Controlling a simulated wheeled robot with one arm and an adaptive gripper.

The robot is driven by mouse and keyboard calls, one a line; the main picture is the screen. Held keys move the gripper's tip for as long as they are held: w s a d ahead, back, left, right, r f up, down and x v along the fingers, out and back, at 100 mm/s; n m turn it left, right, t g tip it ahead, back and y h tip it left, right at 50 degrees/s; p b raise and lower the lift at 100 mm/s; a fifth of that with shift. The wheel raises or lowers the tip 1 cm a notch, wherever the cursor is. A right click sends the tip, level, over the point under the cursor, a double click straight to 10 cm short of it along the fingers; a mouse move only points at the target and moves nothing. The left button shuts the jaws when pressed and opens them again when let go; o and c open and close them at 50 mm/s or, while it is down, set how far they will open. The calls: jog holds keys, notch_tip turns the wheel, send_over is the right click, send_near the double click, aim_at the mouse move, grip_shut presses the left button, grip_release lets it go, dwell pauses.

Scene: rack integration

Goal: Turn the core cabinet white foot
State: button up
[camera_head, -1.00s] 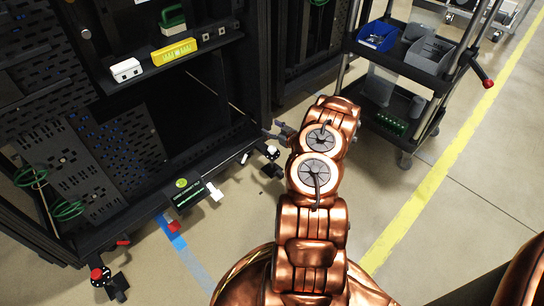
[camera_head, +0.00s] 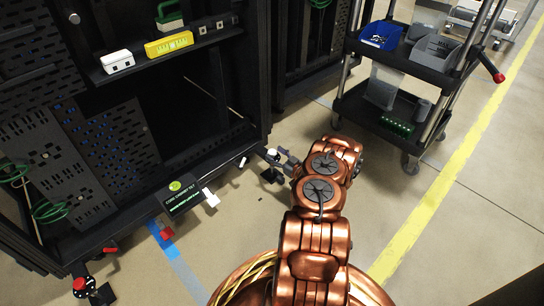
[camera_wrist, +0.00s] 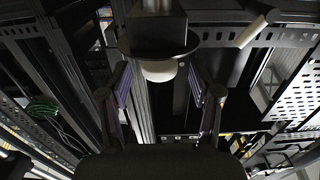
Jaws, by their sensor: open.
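The core cabinet (camera_head: 205,168) stands at the left in the head view. Its white foot (camera_head: 272,154) sits at the near right bottom corner, on a black bracket. My gripper (camera_head: 281,162) is beside this foot, low near the floor, its fingers small and partly covered by my copper arm. In the wrist view the white knob (camera_wrist: 158,70) shows under a dark round plate. The open fingers of my gripper (camera_wrist: 160,98) stand on either side of it, with gaps. I cannot tell how deep the knob lies between them.
A red foot (camera_head: 80,285) is at the cabinet's left corner. A small tilt display (camera_head: 183,195) stands in front, with a white tag beside it. A black cart (camera_head: 440,75) with bins stands at the back right. The floor right of my arm is clear to the yellow line.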

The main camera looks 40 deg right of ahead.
jog(key=shift+w+b, duration=0.35)
jog(key=shift+w, duration=0.75)
jog(key=shift+c, duration=0.4)
jog(key=c, duration=1.1)
jog(key=shift+r+h+p, duration=0.1)
jog(key=shift+h+p, duration=0.2)
jog(key=shift+p, duration=0.15)
